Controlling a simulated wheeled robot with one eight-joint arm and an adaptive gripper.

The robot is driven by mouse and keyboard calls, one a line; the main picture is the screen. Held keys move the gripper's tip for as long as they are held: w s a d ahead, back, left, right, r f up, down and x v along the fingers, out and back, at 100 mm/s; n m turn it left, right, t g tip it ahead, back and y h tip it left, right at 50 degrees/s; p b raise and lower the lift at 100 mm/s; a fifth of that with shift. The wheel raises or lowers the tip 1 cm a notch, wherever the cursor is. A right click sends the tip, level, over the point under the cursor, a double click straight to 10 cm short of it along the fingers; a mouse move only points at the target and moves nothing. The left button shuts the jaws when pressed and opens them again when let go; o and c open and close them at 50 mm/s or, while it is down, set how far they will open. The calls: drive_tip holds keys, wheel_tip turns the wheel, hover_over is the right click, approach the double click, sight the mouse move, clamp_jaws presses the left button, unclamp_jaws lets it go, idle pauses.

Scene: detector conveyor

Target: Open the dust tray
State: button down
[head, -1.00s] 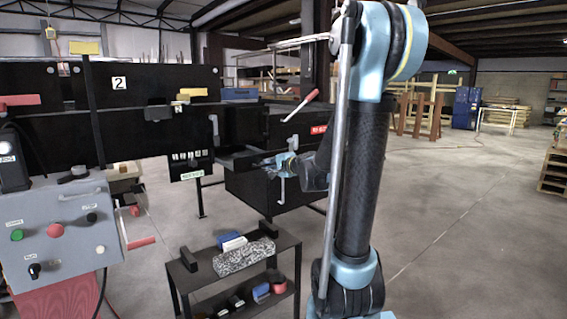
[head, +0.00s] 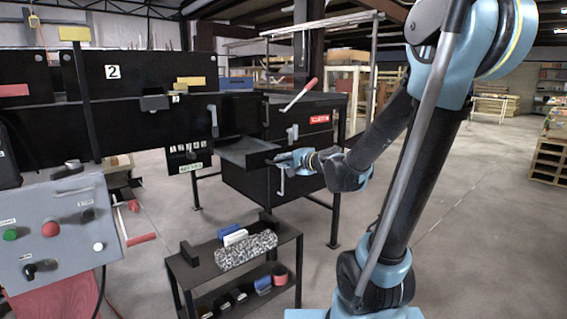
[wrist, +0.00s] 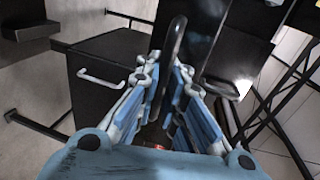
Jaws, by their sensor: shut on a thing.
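A shallow black tray (head: 246,152) sticks out from the black machine in the head view. I take it for the dust tray, but cannot be sure. My gripper (head: 280,159) is at its right-hand end, reaching from the right. In the wrist view, my gripper (wrist: 163,98) is shut on a dark upright bar (wrist: 177,38) between its fingers. Whether that bar belongs to the tray is hard to tell. A black box (head: 260,184) with a pale handle (head: 281,181) is just below my gripper; this handle also shows in the wrist view (wrist: 102,79).
A red-handled lever (head: 299,94) rises above the tray. A grey control box (head: 60,230) is at the left. Open floor (head: 450,210) lies to the right.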

drive_tip(key=c, duration=2)
unclamp_jaws()
drive_tip(key=shift+o, duration=0.2)
drive_tip(key=v, duration=1.2)
drive_tip(key=shift+f, duration=0.15)
drive_tip(key=s+d+f+n+g+h, duration=0.2)
drive_tip(key=s+f+n+g+h, duration=0.15)
drive_tip(key=s+f, duration=0.4)
drive_tip(key=s+d+f+n+g+h, duration=0.2)
drive_tip(key=s+d+f+n+g, duration=0.15)
drive_tip(key=s+f, duration=0.35)
drive_tip(key=s+d+f+n+g+h, duration=0.2)
drive_tip(key=s+d+f+n+h, duration=0.1)
drive_tip(key=d, duration=0.5)
wheel_tip(320, 180, down, 2)
drive_tip(key=s+h, duration=0.1)
drive_tip(key=s, duration=0.1)
drive_tip(key=shift+s+f+g+h, duration=0.25)
drive_tip(key=shift+s+g+h, duration=0.05)
drive_tip(key=shift+s+h, duration=0.05)
